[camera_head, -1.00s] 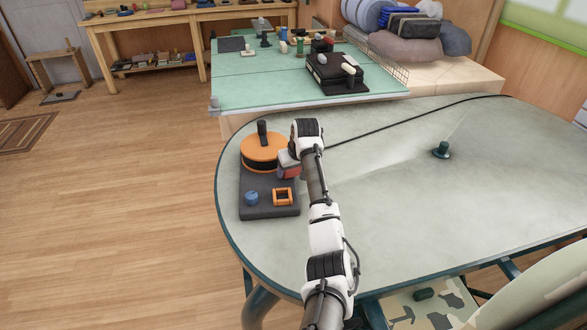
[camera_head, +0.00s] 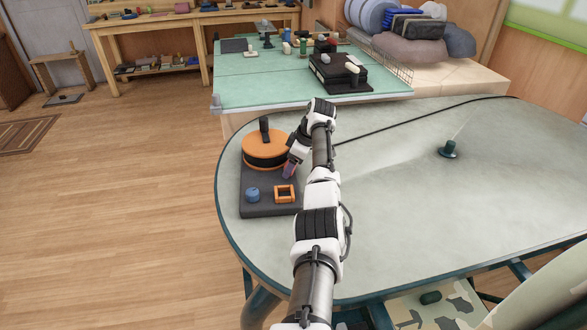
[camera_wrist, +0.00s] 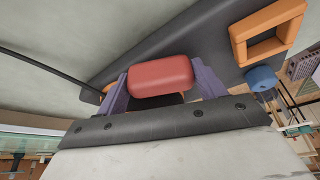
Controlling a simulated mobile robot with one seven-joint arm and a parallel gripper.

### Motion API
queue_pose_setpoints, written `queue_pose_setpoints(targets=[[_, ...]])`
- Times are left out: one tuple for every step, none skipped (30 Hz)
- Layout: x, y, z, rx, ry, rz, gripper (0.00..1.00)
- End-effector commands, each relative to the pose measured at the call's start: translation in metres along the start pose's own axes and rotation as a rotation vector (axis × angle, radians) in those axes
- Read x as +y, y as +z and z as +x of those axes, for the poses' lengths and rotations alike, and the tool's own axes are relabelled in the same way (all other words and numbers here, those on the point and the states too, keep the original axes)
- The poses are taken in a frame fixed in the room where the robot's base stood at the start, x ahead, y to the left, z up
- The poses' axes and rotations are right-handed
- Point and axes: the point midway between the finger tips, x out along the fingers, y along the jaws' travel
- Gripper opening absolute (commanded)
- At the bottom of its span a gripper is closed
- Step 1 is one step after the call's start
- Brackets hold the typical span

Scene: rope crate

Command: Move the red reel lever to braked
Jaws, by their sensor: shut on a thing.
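The red reel lever (camera_wrist: 160,77) shows in the wrist view as a rounded red grip between my two purple fingers. My gripper (camera_head: 289,170) is shut on it at the right side of the orange reel (camera_head: 265,150), and it shows in the wrist view too (camera_wrist: 160,90). In the head view my gripper mostly hides the lever. The reel sits on a dark base plate (camera_head: 262,209) and has an upright black handle (camera_head: 264,128). I cannot tell the lever's brake position from its markings.
On the base plate's near end are a blue knob (camera_head: 252,194) and an orange square frame (camera_head: 285,194). The grey table (camera_head: 400,200) is mostly clear to the right, with a dark green post (camera_head: 448,149). A black rope (camera_head: 410,117) runs across its back.

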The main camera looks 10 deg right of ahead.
Motion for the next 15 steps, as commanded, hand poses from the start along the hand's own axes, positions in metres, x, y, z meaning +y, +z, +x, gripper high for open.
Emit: queue_pose_setpoints(targets=[[0.0011,-0.0011,0.0018,0.001,-0.005,-0.022,0.46],[0.0012,-0.0016,0.0016,0.001,-0.010,-0.036,0.46],[0.0011,-0.0020,0.0017,0.001,-0.017,-0.051,0.46],[0.0011,-0.0021,0.0018,0.001,-0.021,-0.061,0.46],[0.0012,-0.0026,0.0013,0.001,-0.024,-0.070,0.46],[0.0011,-0.0027,0.0012,0.001,-0.029,-0.081,0.46],[0.0010,-0.0028,0.0011,0.001,-0.032,-0.088,0.46],[0.0009,-0.0030,0.0010,0.001,-0.035,-0.094,0.46],[0.0008,-0.0032,0.0009,0.002,-0.038,-0.102,0.46],[0.0007,-0.0035,0.0006,0.002,-0.040,-0.107,0.46],[0.0007,-0.0038,0.0004,0.002,-0.041,-0.110,0.46],[0.0006,-0.0042,0.0002,0.002,-0.042,-0.114,0.46],[0.0005,-0.0044,0.0001,0.003,-0.043,-0.117,0.46],[0.0004,-0.0046,0.0001,0.003,-0.044,-0.119,0.46],[0.0003,-0.0048,0.0000,0.003,-0.045,-0.121,0.46]])
